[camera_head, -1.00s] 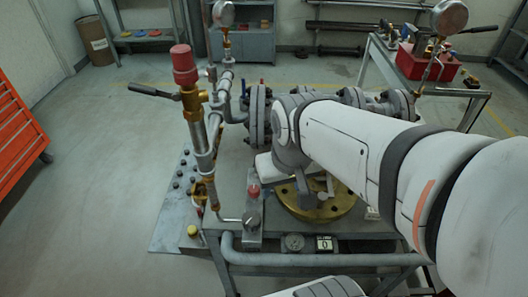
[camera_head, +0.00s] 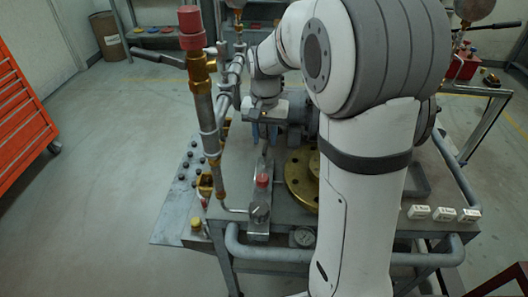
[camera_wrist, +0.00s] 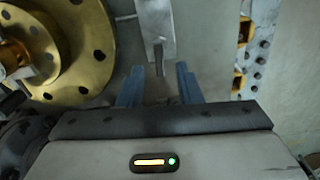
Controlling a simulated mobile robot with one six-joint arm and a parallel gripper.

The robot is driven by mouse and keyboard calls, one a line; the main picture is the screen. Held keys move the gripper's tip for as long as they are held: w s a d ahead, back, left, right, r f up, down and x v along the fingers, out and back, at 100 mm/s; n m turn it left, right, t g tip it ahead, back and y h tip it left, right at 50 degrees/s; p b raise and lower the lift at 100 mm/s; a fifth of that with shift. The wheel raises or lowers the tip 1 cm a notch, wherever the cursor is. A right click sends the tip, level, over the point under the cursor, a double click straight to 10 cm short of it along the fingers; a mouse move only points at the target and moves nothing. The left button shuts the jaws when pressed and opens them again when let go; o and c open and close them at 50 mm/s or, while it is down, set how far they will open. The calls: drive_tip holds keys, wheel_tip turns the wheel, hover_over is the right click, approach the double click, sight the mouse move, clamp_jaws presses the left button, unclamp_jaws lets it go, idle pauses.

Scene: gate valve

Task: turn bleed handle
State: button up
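No part is plainly labelled as the bleed handle, and I cannot tell for sure which one it is. A narrow grey metal block (camera_head: 259,222) with a red knob (camera_head: 263,181) stands left of the brass flange; a thin grey piece extends from its far end. My gripper (camera_head: 265,140) points down over that far end, fingers apart. In the wrist view, the slotted end of a grey bar (camera_wrist: 156,30) lies just beyond the open fingers (camera_wrist: 160,85), in line with their gap. I cannot tell whether they touch it.
The red-capped upright pipe (camera_head: 205,110) stands close left of my gripper. The brass flange (camera_head: 299,182) lies to the right, also seen in the wrist view (camera_wrist: 75,55). My arm hides much of the bench and piping. Open floor (camera_head: 110,130) lies left.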

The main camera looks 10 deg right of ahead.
sight(265, 148)
wheel_tip(265, 148, down, 7)
drive_tip(key=shift+r+b, duration=0.15)
drive_tip(key=shift+b, duration=0.15)
drive_tip(key=shift+s, duration=0.1)
drive_tip(key=shift+c, duration=0.5)
clamp_jaws()
